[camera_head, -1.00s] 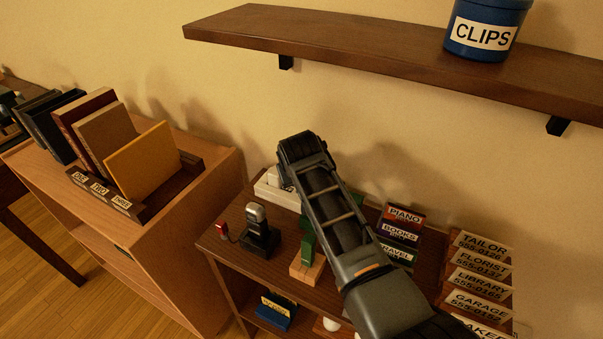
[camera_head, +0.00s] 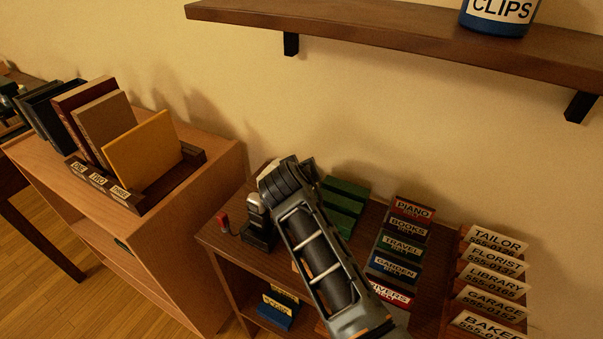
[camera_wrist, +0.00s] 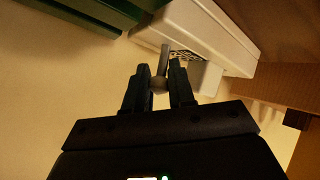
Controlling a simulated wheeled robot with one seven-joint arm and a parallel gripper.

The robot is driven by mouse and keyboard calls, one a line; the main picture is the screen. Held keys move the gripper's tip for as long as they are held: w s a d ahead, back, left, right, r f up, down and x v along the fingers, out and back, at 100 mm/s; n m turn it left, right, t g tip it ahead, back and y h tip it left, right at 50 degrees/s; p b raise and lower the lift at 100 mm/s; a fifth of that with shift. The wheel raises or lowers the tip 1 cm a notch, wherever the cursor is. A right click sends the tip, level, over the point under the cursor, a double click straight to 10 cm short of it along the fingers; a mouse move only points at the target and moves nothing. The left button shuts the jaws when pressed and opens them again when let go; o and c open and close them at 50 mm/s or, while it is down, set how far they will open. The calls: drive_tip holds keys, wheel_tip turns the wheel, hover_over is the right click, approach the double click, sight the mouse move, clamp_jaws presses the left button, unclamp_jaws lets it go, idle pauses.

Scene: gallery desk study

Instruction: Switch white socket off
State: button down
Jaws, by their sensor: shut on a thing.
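The white socket (camera_wrist: 215,30) is a pale box at the top of the wrist view, with a dark grille on its near part. A small grey lever with a rounded end (camera_wrist: 158,84) stands out from it. My gripper (camera_wrist: 158,78) has its two dark fingers on either side of this lever and is shut on it.
A dark green block (camera_wrist: 95,12) lies close beside the socket. Around my arm stand a black handset-like device (camera_head: 258,225), green stepped blocks (camera_head: 343,205) and labelled card racks (camera_head: 402,245). A wall shelf (camera_head: 400,35) hangs above.

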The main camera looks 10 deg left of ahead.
drive_tip(key=c, duration=1)
unclamp_jaws()
